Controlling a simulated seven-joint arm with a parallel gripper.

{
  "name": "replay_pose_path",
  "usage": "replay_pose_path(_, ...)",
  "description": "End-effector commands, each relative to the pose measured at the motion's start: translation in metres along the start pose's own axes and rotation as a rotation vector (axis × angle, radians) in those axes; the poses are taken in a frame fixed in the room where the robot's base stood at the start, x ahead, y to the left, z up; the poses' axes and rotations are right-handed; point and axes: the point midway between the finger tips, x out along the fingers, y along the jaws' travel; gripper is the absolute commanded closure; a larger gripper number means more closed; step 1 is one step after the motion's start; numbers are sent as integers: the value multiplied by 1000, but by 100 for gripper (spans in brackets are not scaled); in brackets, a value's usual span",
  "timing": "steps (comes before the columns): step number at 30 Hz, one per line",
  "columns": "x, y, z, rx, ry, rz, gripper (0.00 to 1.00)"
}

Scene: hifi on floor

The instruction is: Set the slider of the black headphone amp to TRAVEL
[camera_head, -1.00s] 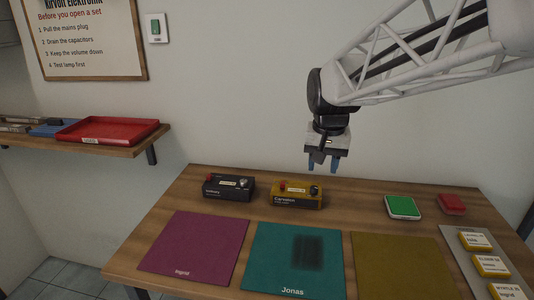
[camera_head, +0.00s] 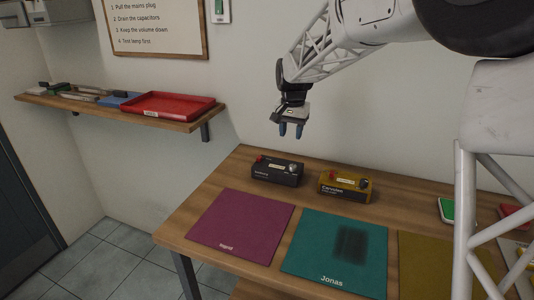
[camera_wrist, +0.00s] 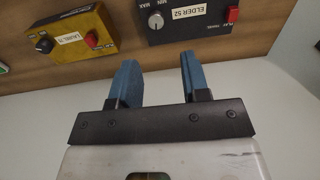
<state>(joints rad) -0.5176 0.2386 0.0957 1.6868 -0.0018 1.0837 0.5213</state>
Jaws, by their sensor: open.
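The black headphone amp (camera_head: 277,172) stands at the back left of the workbench. In the wrist view the amp (camera_wrist: 190,22) shows a grey knob marked MIN and MAX, a white label reading ELDER 52, and a red slider (camera_wrist: 232,13) beside the word PLAY. I cannot tell exactly which end the slider sits at. My gripper (camera_head: 291,131) hangs above the amp, apart from it. It is open and empty, its two blue fingers (camera_wrist: 158,65) pointing toward the amp's edge in the wrist view.
A similar yellow box (camera_head: 345,187) stands right of the amp, close by. Purple (camera_head: 240,225), teal (camera_head: 305,255) and olive (camera_head: 425,262) mats lie in front. A wall shelf (camera_head: 190,124) holds a red tray (camera_head: 168,106). A green-topped block (camera_head: 446,210) is farther right.

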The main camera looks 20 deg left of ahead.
Motion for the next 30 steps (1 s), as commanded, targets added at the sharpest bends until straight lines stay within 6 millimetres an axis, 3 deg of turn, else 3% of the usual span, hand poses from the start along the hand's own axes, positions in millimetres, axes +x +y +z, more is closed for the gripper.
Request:
replay_pose_path(6, 30, -65, -19, -4, -18, 8, 57)
replay_pose_path(13, 52, -110, -27, -4, -30, 15, 57)
replay_pose_path(18, 58, -122, -29, -4, -33, 17, 57)
replay_pose_path(30, 59, -122, -29, -3, -33, 17, 57)
